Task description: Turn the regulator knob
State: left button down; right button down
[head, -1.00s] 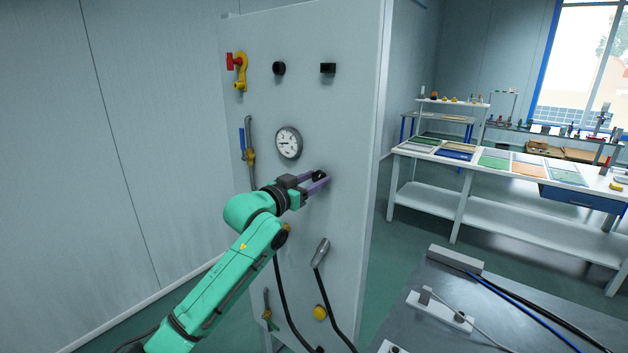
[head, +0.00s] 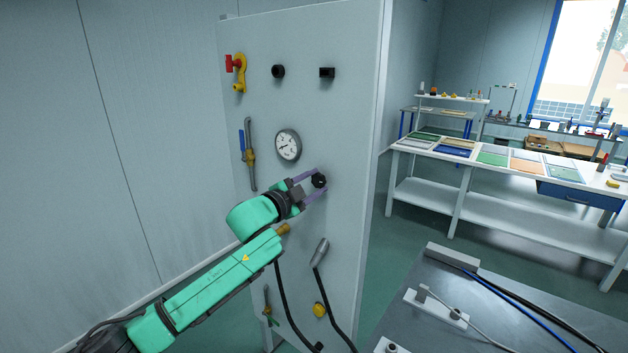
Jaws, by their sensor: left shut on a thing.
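The panel (head: 350,130) stands upright in the middle of the head view. A black round knob (head: 319,181) sits on it, below and right of a white-faced gauge (head: 288,144). My left gripper (head: 318,184) has its purple fingers on either side of this knob and is shut on it. The fingers partly cover the knob's rim. The gauge needle is visible, but its reading is too small to tell. My right gripper is not in view.
The panel also carries a red and yellow valve (head: 238,72), two black knobs (head: 278,71) (head: 327,72), a blue-handled valve (head: 247,152), a grey handle (head: 320,252) with black cables and a yellow knob (head: 319,310). A dark table (head: 500,310) stands right.

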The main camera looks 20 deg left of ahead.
pick_arm(q)
jog(key=shift+m, duration=1.1)
jog(key=shift+c, duration=1.5)
grip_release()
jog(key=shift+s+a+f, duration=0.15)
jog(key=shift+s, duration=0.1)
jog(key=b+v, duration=0.7)
jog(key=v, duration=0.6)
jog(key=shift+s, duration=0.45)
